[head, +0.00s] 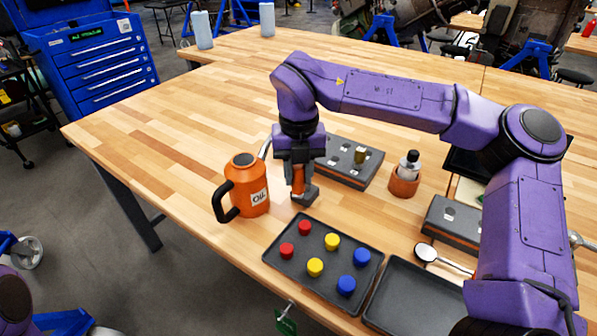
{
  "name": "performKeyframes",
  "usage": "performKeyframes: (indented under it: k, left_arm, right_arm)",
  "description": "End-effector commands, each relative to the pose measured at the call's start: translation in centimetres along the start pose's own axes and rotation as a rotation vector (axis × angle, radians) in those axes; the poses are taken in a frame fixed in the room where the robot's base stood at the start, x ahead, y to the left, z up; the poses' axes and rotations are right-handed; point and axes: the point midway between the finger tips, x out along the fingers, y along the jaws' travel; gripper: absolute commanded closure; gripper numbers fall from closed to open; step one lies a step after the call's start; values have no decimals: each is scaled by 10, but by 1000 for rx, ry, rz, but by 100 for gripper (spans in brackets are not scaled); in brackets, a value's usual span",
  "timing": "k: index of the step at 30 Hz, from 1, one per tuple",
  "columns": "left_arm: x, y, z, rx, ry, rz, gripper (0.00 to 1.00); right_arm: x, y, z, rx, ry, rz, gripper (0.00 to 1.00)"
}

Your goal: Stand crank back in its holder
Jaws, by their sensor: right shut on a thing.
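My right gripper (298,178) points down over the table and is shut on an orange-handled tool, which I take to be the crank (298,184). The handle is roughly upright between the fingers, which hide part of it. A dark block-like piece (306,196) shows at its lower end, close to the tabletop; I cannot tell whether it is part of the crank or touches the table. A dark grey holder block (337,172) with several round sockets lies just behind and right of the gripper. A small olive-brass piece stands in it. My left gripper is not in view.
An orange oil can (247,186) stands close left of the gripper. A black tray (323,276) with red, yellow and blue knobs lies in front. A bottle in an orange cup (405,176), another grey block (452,222), a spoon-like tool (427,253) and an empty tray (412,297) are right.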

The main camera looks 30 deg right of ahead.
Motion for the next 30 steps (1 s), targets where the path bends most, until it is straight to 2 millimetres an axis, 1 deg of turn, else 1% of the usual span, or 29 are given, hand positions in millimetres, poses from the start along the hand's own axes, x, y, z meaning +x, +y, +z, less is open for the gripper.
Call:
performKeyframes:
  k: [1,8,9,10,11,17,18,26,30]
  left_arm:
    - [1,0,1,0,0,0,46]
    - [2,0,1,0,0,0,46]
    - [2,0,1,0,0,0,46]
    - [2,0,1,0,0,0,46]
    - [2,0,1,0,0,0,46]
    - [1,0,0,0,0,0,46]
    - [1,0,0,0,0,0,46]
    - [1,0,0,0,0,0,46]
    - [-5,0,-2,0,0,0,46]
  right_arm:
    - [8,0,-3,-5,15,-11,100]
    - [11,-1,-4,-6,22,-15,100]
    - [11,-1,-4,-7,23,-15,56]
    - [11,0,-4,-7,22,-14,46]
    - [10,0,-4,-6,21,-14,39]
    - [8,0,-3,-4,15,-10,39]
    - [8,0,-3,-4,16,-10,31]
    - [6,0,-2,-3,12,-8,31]
    - [-2,0,-2,-2,11,-8,31]
